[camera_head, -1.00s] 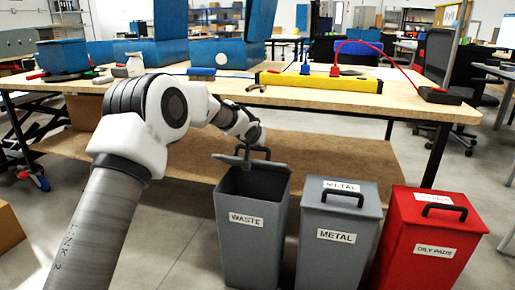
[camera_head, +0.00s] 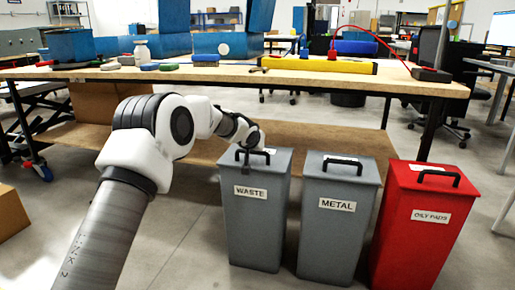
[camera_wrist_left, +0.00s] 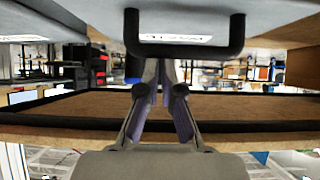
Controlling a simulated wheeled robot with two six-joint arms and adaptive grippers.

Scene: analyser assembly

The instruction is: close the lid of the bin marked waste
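The grey waste bin (camera_head: 255,220) stands under the front of the workbench, left of two other bins. Its lid (camera_head: 276,160) lies down over the opening, and no gap shows from the head view. The dark lid handle (camera_head: 268,153) is partly behind my left gripper (camera_head: 246,156), which is at the lid's left part. In the left wrist view the handle (camera_wrist_left: 190,49) crosses just beyond the fingertips of my left gripper (camera_wrist_left: 161,70). My right gripper is in no view.
A grey metal bin (camera_head: 335,225) and a red oily pads bin (camera_head: 425,225) stand to the right, lids down. The workbench (camera_head: 400,86) and its lower shelf (camera_head: 340,143) are behind the bins. Open floor lies left of the waste bin.

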